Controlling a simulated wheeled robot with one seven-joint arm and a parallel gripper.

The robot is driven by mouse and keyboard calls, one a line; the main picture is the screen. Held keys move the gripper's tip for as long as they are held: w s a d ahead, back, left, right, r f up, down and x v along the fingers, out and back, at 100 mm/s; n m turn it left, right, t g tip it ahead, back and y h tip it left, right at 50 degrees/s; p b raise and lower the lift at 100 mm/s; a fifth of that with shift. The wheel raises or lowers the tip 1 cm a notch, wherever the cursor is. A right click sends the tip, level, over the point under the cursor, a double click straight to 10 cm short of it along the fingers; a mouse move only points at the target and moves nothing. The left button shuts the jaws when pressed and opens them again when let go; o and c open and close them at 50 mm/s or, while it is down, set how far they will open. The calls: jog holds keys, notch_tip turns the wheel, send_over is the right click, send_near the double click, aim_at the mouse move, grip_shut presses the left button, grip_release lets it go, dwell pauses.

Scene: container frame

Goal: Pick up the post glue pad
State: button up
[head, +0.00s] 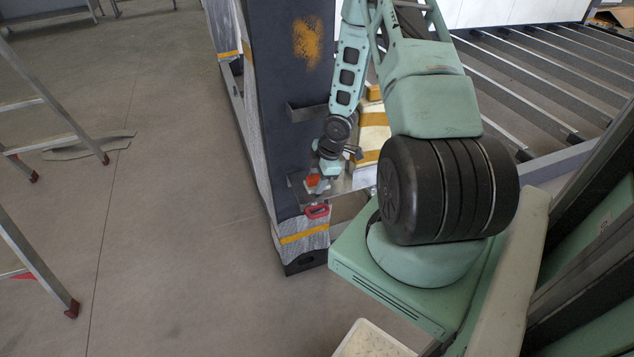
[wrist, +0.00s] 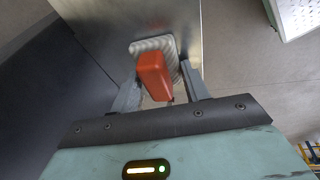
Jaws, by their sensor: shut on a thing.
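The post glue pad shows in the wrist view as an orange-red block (wrist: 154,75) on a pale, ridged plate (wrist: 143,46). My gripper (wrist: 159,76) has one finger on each side of it and is shut on it; the exact contact is hard to see. In the head view the orange of the pad (head: 312,181) shows just below my gripper (head: 319,177), over a metal shelf on the dark post. I cannot tell whether the pad still touches the shelf.
The metal shelf (wrist: 228,45) lies beneath the pad. A red handle (head: 317,211) is at the shelf's front edge. The tall dark post (head: 290,90) stands beside my arm. A ladder (head: 40,260) stands at the left, with open floor between. A pale bin (head: 370,340) sits at the bottom.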

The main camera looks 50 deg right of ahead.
aim_at(314, 176)
jog(key=shift+r, duration=0.85)
notch_tip(314, 176, up, 2)
jog(key=shift+r+p, duration=0.1)
jog(key=shift+p, duration=0.55)
jog(key=s+a+p, duration=0.6)
jog(key=s+a, duration=0.3)
jog(key=s, duration=0.6)
jog(key=shift+s+a+f, duration=0.2)
